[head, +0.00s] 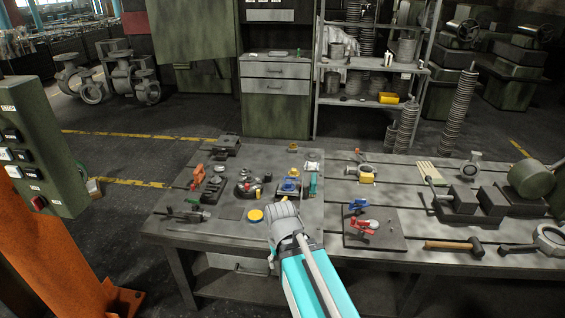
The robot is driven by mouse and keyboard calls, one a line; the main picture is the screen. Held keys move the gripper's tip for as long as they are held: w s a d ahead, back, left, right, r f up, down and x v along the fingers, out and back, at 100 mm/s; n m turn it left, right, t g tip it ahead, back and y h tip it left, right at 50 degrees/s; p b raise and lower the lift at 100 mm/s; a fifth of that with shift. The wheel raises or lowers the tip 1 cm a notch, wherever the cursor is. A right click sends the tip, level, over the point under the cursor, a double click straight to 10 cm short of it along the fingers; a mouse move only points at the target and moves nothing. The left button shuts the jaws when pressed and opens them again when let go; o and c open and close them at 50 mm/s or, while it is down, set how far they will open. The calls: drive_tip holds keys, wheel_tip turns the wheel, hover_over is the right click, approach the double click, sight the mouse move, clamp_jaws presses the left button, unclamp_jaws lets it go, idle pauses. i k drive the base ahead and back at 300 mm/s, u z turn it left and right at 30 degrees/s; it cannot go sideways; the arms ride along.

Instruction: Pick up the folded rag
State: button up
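I cannot make out a folded rag for certain. A pale cream, striped flat piece (430,171) lies on the slotted right part of the workbench (400,256); it may be cloth, but it is too small to tell. A whitish, crumpled cloth-like thing (345,62) hangs on the shelf rack at the back. My arm reaches in from the bottom middle over the bench's front edge. My gripper (285,205) is at its far end, above the bench, left of the striped piece and apart from it. Its fingers are mostly hidden behind the wrist.
Near my gripper are a yellow round lid (255,216), blue-and-yellow parts (290,184) and an orange tool (198,176). To the right are a plate with red and blue clamps (366,226), a mallet (456,246) and a vise (466,202). A control box (35,145) stands left.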

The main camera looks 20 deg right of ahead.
sight(313, 167)
drive_tip(key=z, duration=0.05)
drive_tip(key=i, duration=1.5)
drive_tip(key=z, duration=0.7)
drive_tip(key=k, duration=0.9)
drive_tip(key=z, duration=0.15)
drive_tip(key=i, duration=0.4)
drive_tip(key=u, duration=0.05)
